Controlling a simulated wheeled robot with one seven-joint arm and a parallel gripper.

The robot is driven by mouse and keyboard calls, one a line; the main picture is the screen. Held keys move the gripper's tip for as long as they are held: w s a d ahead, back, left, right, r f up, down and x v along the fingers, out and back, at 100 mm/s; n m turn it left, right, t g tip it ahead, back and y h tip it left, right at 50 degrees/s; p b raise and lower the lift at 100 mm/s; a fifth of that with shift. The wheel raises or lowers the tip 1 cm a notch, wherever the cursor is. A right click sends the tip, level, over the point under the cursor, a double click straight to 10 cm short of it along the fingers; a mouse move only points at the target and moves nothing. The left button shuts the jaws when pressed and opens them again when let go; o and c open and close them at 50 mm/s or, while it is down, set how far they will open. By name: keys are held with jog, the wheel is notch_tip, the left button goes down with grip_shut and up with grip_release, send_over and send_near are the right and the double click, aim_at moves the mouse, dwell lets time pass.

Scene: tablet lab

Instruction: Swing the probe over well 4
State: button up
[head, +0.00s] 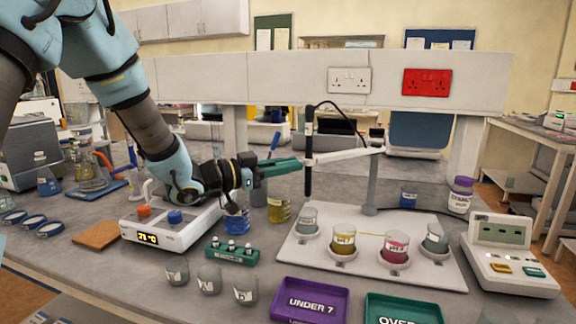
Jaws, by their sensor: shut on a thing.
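The black probe (309,175) hangs upright from the left end of a white swing arm (345,156) on a grey post (372,185). Its tip is just above or at the leftmost beaker (307,222); I cannot tell whether it dips inside. My gripper (300,164), with green fingers, comes from the left and is shut on the probe near the arm's end. A yellow beaker (344,246), a pink beaker (395,250) and a grey-green beaker (435,245) stand farther right on the white board (350,275). Which one is well 4 is not readable.
A purple "UNDER 7" tray (311,318) and a green tray (403,301) sit in front. A meter (508,262) and a labelled bottle (460,195) stand right. A heater (172,232) and a green vial rack (231,255) are left. A cable (345,113) loops above the probe.

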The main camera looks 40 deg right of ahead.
grip_shut()
dwell(0.8)
